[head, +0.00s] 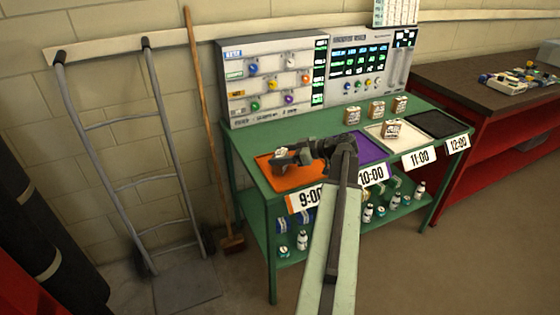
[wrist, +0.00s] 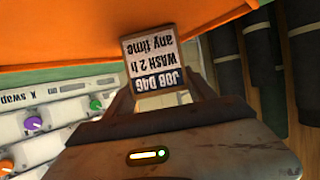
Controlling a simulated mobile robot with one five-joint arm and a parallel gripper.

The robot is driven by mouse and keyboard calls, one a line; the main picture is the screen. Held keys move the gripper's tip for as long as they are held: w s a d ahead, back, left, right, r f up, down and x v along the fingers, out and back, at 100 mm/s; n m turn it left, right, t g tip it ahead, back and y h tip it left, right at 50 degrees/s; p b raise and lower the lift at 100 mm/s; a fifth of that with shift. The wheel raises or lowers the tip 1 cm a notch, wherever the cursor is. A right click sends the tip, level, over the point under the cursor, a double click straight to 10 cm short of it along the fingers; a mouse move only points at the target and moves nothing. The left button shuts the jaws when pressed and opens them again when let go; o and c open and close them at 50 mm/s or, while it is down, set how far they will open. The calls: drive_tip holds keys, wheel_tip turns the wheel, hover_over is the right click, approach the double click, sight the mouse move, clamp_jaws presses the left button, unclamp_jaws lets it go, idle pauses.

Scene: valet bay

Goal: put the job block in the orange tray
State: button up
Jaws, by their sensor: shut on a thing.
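The job block (wrist: 155,65) is a small tan block with a white label reading "JOB D4G WASH 2 h any time", upside down in the wrist view. My gripper (head: 287,156) is shut on it, with one finger on each side. In the head view the block (head: 279,158) shows small at the gripper's tip, over the orange tray (head: 283,179). The orange tray, marked 9:00, is at the left end of the green bench and also fills the top of the wrist view (wrist: 60,35). I cannot tell whether the block touches it.
A purple tray (head: 371,150), a white tray (head: 411,142) and a black tray (head: 438,124) continue to the right. One block (head: 391,130) is on the white tray; several stand behind. Control panels (head: 270,80) rise at the bench's back. A broom and hand truck (head: 125,185) lean at left.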

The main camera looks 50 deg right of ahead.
drive_tip(key=shift+a+r, duration=0.1)
drive_tip(key=o, duration=1.5)
drive_tip(key=shift+c, duration=0.2)
drive_tip(key=shift+r+p, duration=0.2)
drive_tip(key=shift+p, duration=0.1)
drive_tip(key=p+v, duration=0.4)
drive_tip(key=v, duration=0.8)
drive_tip(key=shift+f, duration=0.1)
